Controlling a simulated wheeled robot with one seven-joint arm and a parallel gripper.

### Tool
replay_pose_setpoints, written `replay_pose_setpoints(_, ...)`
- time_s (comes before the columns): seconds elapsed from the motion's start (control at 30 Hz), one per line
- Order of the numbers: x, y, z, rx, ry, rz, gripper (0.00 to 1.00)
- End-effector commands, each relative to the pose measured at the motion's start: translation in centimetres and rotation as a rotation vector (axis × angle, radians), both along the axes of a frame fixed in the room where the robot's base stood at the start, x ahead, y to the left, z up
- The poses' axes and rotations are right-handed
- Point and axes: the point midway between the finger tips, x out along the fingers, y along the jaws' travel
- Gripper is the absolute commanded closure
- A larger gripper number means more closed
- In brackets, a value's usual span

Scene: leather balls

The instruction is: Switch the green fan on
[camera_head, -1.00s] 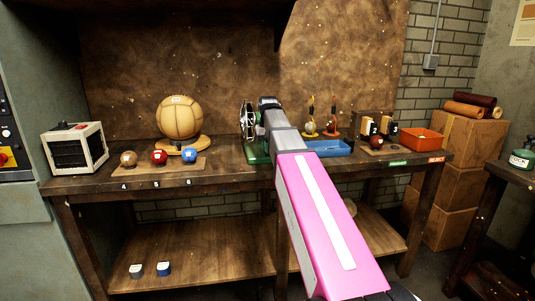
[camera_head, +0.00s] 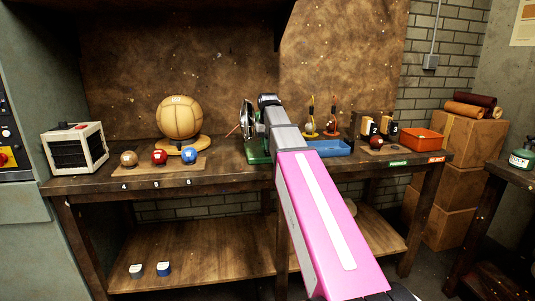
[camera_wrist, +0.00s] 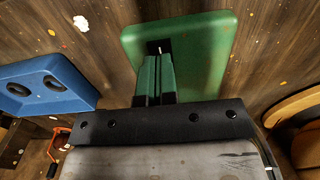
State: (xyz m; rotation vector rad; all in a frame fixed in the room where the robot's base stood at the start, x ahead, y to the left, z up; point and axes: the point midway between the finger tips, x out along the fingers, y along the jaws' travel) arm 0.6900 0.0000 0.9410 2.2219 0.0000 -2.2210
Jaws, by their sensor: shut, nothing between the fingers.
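The green fan stands on the bench with its round cage (camera_head: 247,119) facing left and its green base (camera_head: 258,157) partly hidden behind my arm. A thin reddish strip sticks out to the left of the cage. In the wrist view the green base (camera_wrist: 205,45) fills the top middle, with a dark slot and a small pale-tipped switch (camera_wrist: 159,46) in it. My gripper (camera_wrist: 155,57) is shut and empty, its fingertips right at the slot. I cannot tell whether they touch the switch. In the head view my arm hides the fingers.
A large leather ball (camera_head: 180,118) on a wooden stand, several small balls and a heater-like box (camera_head: 75,148) are to the left. An orange bin (camera_head: 424,143) is at the right end.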

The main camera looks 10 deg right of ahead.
Motion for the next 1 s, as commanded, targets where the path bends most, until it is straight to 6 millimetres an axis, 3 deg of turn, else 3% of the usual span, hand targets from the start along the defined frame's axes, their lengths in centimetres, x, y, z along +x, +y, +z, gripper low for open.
replay_pose_setpoints(0.7, 0.0, 0.0, 4.9, 0.0, -0.001, 0.0, 1.0)
replay_pose_setpoints(1.0, 0.0, 0.0, 5.1, 0.0, 0.001, 0.0, 1.0)
